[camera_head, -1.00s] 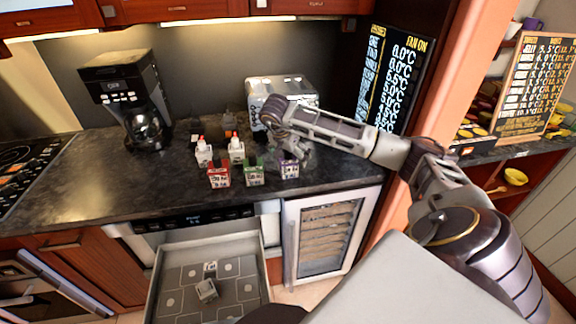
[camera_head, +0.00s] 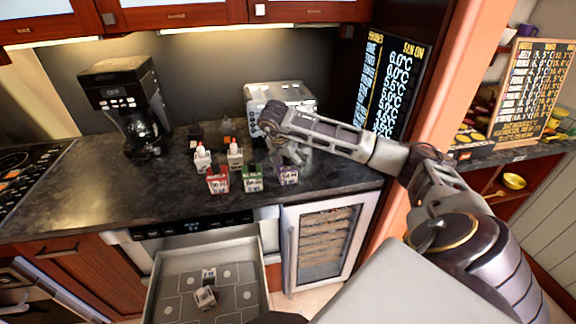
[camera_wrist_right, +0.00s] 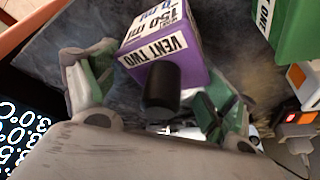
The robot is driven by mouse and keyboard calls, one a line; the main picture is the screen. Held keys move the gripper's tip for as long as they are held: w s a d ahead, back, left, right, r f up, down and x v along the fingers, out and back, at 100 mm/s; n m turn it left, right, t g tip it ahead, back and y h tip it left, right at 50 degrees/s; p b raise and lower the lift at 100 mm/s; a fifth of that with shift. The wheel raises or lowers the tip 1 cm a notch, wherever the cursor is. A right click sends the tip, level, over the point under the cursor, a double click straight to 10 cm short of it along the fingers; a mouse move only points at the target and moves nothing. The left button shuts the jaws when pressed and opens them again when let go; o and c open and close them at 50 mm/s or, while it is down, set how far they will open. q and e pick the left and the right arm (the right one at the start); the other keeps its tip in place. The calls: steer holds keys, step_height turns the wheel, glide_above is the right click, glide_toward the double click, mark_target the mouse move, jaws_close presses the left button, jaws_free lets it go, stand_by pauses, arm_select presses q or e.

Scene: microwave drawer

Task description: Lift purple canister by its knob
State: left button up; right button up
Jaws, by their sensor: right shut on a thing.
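The purple canister (camera_head: 288,176) stands at the right end of the front row on the dark counter. In the right wrist view the canister (camera_wrist_right: 185,45) shows a white "VENT TWO" label and a black knob (camera_wrist_right: 161,84). My right gripper (camera_head: 292,156) is at its top in the head view. In the wrist view my right gripper (camera_wrist_right: 158,95) has a finger on each side of the knob and is shut on it. The exact contact is partly hidden. The canister appears to be resting on the counter. My left gripper is out of view.
A green canister (camera_head: 252,179) and a red canister (camera_head: 217,182) stand just left. White bottles (camera_head: 235,155) stand behind them. A toaster (camera_head: 283,97) and a coffee maker (camera_head: 125,100) stand at the back. An open drawer (camera_head: 235,290) below holds small boxes.

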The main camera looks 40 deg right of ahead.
steer(key=shift+r, duration=0.15)
step_height(320, 180, up, 8)
steer(key=shift+w+f, duration=0.1)
steer(key=shift+r, duration=0.9)
